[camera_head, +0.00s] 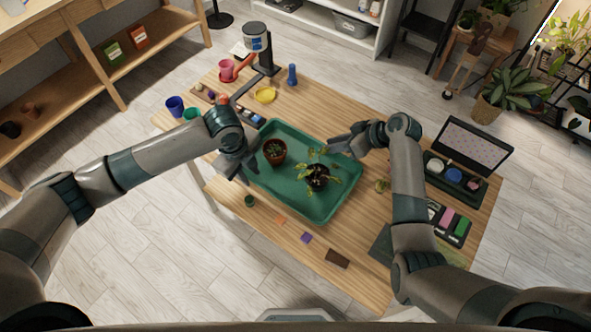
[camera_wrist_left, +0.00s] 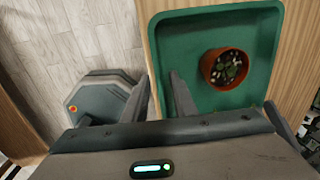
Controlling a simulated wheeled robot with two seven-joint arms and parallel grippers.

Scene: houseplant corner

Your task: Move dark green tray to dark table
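The dark green tray (camera_head: 310,212) lies flat on the wooden table. The left wrist view shows the tray (camera_wrist_left: 180,30) and terracotta pot (camera_wrist_left: 224,68). My left gripper (camera_head: 238,168) is at the tray's left side, open, its fingers on either side of the rim line in the wrist view; contact is unclear. My right gripper (camera_head: 338,144) is at the far right rim, fingers apparently apart. No dark table is clearly identifiable.
A black stand (camera_head: 423,25) is at the upper right. The wooden table (camera_head: 300,255) also bears a black open case (camera_head: 470,150), a yellow dish (camera_head: 266,95), a blue cup (camera_head: 175,106) and small coloured pieces near its front edge. Potted plants stand at the far right.

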